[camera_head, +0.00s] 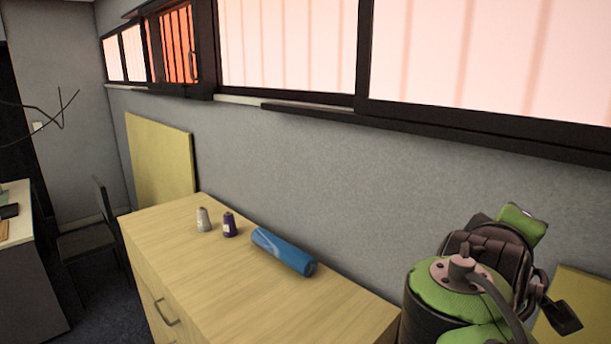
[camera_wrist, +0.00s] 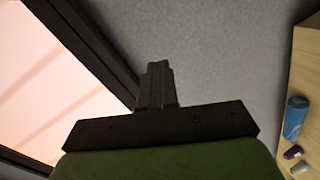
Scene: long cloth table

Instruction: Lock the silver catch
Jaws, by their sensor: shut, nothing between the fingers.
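I cannot make out a clearly silver catch in either view. My green and black arm is at the lower right of the head view, far from the small window. The gripper's fingers are not clear there.
A wooden cabinet (camera_head: 190,262) stands along the wall, holding a blue roll (camera_head: 284,251), a purple spool (camera_head: 229,225) and a pale spool (camera_head: 203,219). A dark sill (camera_head: 420,130) juts out under the windows. A yellow board (camera_head: 160,160) leans on the wall. A chair (camera_head: 88,240) stands left.

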